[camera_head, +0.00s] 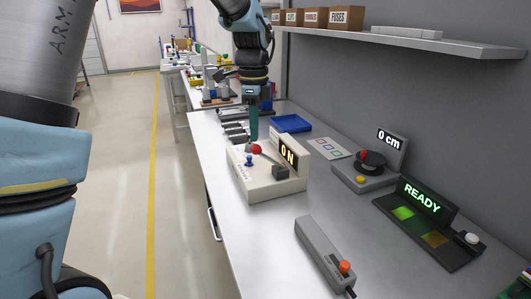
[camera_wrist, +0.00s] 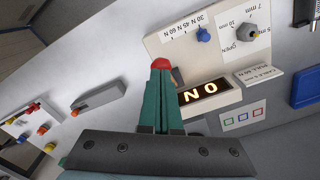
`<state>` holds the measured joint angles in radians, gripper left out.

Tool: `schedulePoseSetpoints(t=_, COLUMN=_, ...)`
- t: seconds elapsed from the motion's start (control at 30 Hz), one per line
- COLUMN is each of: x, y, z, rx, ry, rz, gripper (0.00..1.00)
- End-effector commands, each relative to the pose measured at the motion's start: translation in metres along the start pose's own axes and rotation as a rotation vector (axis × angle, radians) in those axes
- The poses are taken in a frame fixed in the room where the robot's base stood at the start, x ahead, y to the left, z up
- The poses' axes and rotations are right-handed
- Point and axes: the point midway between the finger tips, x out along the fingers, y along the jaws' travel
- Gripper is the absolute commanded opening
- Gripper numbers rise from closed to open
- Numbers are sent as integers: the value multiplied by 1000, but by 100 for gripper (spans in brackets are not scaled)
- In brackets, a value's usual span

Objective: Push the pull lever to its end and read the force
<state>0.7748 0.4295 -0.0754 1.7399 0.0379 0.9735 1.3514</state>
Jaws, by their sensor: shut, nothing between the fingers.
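The pull tester, a cream box (camera_head: 262,182) on the bench, has a lit display (camera_head: 289,154) that reads 0 N. It also shows in the wrist view (camera_wrist: 185,45), with a scale marked 30 N, 45 N and 60 N beside a blue knob (camera_wrist: 203,35). In the wrist view the fingertips (camera_wrist: 161,72) partly cover the red knob (camera_wrist: 161,62); contact cannot be told.
A device with a 0 cm display (camera_head: 390,139) and a READY panel (camera_head: 424,198) stand to the right. A grey handheld tool with an orange button (camera_head: 322,252) lies in front. A blue tray (camera_head: 291,123) is behind. A shelf with boxes (camera_head: 346,17) hangs above.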

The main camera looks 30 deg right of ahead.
Motion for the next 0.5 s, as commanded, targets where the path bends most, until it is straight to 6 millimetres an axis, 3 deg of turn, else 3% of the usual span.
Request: schedulePoseSetpoints(t=0.5, x=7, y=1, z=1, rx=0, ry=0, rz=1, gripper=0)
